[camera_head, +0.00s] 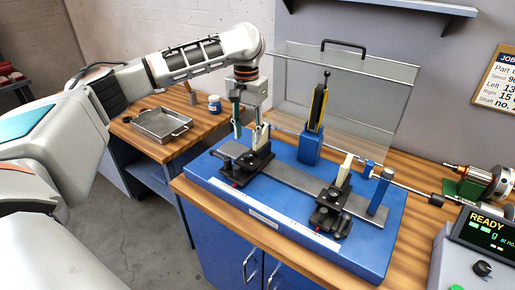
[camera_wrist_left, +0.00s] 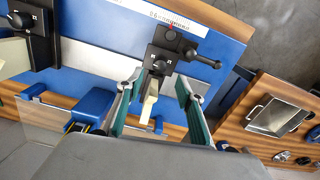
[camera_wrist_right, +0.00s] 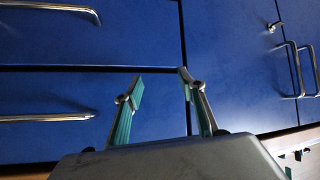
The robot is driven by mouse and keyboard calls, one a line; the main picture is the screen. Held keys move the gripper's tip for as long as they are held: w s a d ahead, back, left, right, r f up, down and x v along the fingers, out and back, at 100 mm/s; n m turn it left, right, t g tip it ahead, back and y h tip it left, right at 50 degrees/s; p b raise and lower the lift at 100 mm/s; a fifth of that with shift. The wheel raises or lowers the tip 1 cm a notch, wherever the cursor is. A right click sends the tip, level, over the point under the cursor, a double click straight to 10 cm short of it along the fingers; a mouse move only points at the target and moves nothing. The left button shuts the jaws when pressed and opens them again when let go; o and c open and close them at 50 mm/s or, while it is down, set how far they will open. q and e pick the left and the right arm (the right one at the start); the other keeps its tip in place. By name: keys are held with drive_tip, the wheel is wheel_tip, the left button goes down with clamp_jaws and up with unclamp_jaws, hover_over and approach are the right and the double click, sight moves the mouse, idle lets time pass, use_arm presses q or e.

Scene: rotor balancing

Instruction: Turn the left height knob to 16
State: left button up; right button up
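The left support stand (camera_head: 250,162) is a black block with a pale upright post, on the left of the blue base. In the left wrist view the stand (camera_wrist_left: 165,57) has a black side handle (camera_wrist_left: 205,61), a red dot and small white marks too small to read. I cannot tell which part is the height knob or its setting. My left gripper (camera_head: 247,136) is above this stand. In its wrist view the open gripper (camera_wrist_left: 160,79) has its fingers apart on either side of the pale post (camera_wrist_left: 149,100). My right gripper (camera_wrist_right: 160,77) is open and empty before blue cabinet fronts.
A second black stand (camera_head: 332,207) is to the right on the blue base (camera_head: 360,258). A clear shield (camera_head: 340,85) and a blue post with a yellow-black part stand behind. A metal tray (camera_head: 160,125) is on the left bench. A readout (camera_head: 485,228) shows READY.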

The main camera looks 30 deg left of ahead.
sight(248, 154)
use_arm(q)
wheel_tip(248, 154, down, 7)
drive_tip(key=shift+r, duration=0.1)
drive_tip(key=shift+c, duration=0.4)
clamp_jaws()
